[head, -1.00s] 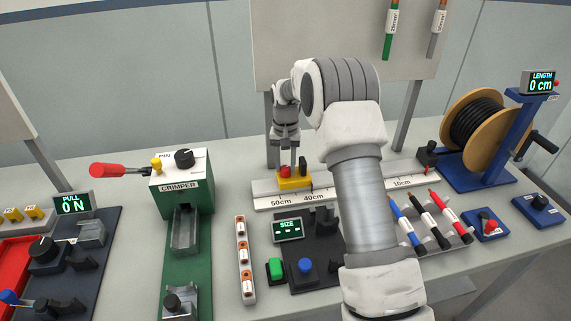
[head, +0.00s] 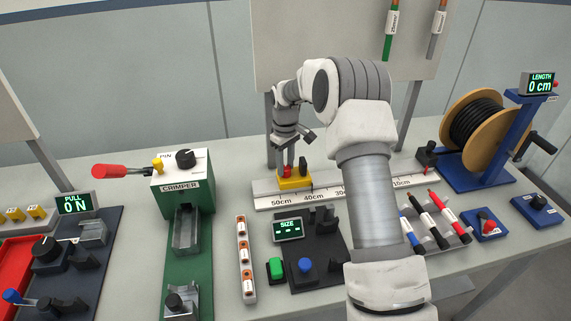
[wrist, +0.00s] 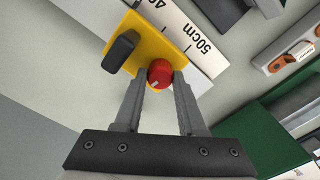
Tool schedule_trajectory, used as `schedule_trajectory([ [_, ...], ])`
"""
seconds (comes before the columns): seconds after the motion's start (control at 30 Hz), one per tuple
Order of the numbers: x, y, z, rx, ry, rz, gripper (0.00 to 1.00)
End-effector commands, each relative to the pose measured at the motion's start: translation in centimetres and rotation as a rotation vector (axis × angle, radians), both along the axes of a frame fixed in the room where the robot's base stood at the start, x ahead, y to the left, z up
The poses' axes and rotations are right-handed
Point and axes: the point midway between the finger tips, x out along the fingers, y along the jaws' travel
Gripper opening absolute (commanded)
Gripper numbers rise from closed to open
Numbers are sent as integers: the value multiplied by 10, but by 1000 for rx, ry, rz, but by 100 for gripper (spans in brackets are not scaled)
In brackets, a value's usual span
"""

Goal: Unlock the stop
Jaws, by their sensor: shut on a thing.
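The stop is a yellow block (head: 295,183) on the white ruler rail (head: 330,196), between the 50cm and 40cm marks. In the wrist view the yellow block (wrist: 172,40) carries a red round knob (wrist: 160,73) with a pale mark and a black handle (wrist: 119,52). My gripper (wrist: 160,80) is shut on the red knob, one finger on each side of it. In the head view my gripper (head: 292,165) points down onto the block, and the fingers partly cover the red knob (head: 287,171).
The crimper (head: 181,185) stands to the left, with its red lever sticking out. A size gauge (head: 288,229) with green and blue buttons lies in front of the rail. Several coloured pens (head: 436,226) and a cable reel (head: 482,125) are at the right.

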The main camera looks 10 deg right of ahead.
Motion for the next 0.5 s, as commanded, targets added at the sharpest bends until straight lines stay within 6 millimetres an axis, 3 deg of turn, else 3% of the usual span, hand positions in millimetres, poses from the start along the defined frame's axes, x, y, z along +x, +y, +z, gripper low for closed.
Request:
schedule_trajectory([
  [0.5, 1, 0, 1, 0, -4, 183, 0],
])
